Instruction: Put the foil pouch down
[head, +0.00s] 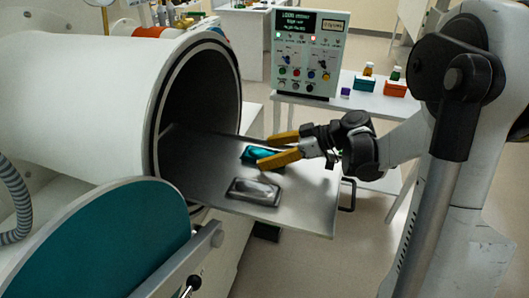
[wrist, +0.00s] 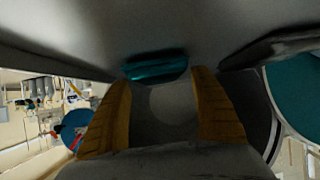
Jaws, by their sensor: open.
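In the wrist view the teal packet (wrist: 155,68) appears just beyond the fingertips (wrist: 163,80). A dark-rimmed shape at that view's right edge is too dim to identify surely.
The tray sticks out of the round port of a white chamber (head: 100,85). Its teal round door (head: 110,245) stands open at front left. A control box (head: 308,50) and small orange and green bins (head: 395,88) stand on a table behind.

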